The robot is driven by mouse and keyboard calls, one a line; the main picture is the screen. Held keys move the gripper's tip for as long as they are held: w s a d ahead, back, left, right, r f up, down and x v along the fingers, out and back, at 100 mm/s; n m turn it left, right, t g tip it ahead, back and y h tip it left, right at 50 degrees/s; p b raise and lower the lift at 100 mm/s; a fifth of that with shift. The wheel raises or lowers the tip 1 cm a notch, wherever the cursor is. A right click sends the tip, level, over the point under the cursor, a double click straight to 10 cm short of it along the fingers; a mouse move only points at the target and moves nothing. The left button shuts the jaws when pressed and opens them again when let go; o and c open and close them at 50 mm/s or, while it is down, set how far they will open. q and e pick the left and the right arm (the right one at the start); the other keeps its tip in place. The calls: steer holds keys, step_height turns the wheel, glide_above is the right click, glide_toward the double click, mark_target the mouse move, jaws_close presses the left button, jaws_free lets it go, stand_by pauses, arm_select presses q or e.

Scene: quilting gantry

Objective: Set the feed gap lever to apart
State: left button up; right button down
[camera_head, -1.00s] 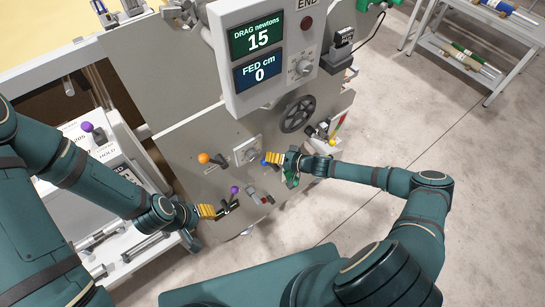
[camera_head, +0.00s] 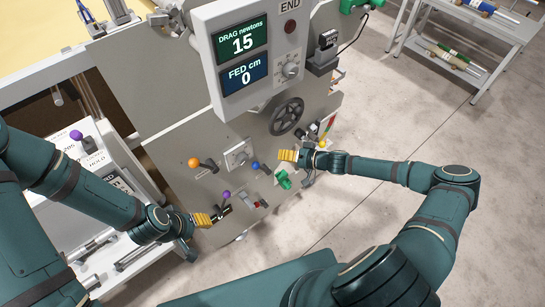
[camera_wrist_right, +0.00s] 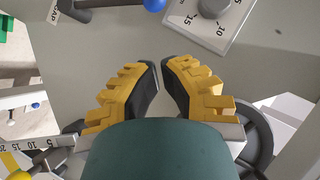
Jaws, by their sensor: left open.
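The lever with the blue knob (camera_head: 255,166) is on the sloping grey panel, its dark arm running right and down from the knob.
An orange-knobbed lever (camera_head: 194,162) and a dial plate (camera_head: 238,155) are left of the blue knob. A green part (camera_head: 283,179) and a handwheel (camera_head: 286,116) are close to my right gripper. The display box (camera_head: 243,60) reads drag 15, fed 0. Open floor is at right.

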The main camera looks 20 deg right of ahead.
steer(key=shift+v, duration=2.15)
steer(key=shift+a+r, duration=0.1)
steer(key=s+a+f+n+g+h+b, duration=0.1)
steer(key=s+a+g, duration=0.25)
steer(key=a, duration=0.35)
steer(key=s+a+f+n+g+b, duration=0.1)
steer(key=s+a+f+g, duration=0.2)
steer(key=a, duration=0.5)
steer(key=s+r+m+h+b, duration=0.2)
steer(key=s+r+h, duration=0.2)
steer(key=s, duration=0.6)
steer(key=shift+s+a+g+h, duration=0.15)
steer(key=shift+a+g+h, duration=0.25)
steer(key=shift+h, duration=0.6)
